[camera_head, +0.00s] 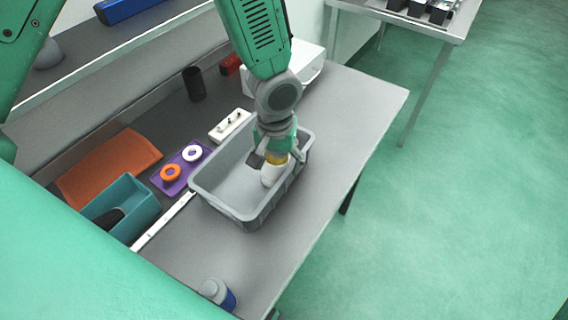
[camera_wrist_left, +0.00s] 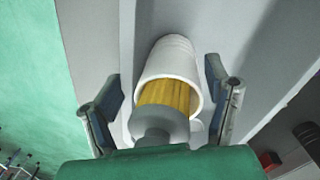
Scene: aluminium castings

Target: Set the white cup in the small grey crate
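The white cup (camera_head: 270,175) is inside the small grey crate (camera_head: 240,222), near its right wall. My left gripper (camera_head: 276,158) is over the crate, reaching down around the cup. In the left wrist view its fingers (camera_wrist_left: 163,85) are spread on either side of the cup, with a gap visible at least on the left. Whether the cup's base touches the crate floor is hidden. My right gripper is out of view.
Left of the crate are a purple tray (camera_head: 187,177) with orange and white rings, a teal bin (camera_head: 140,207) and an orange mat (camera_head: 105,168). A black cup (camera_head: 194,84) and a white block (camera_head: 231,125) stand behind. A blue-and-grey bottle (camera_head: 217,293) is in front. The bench right of the crate is clear.

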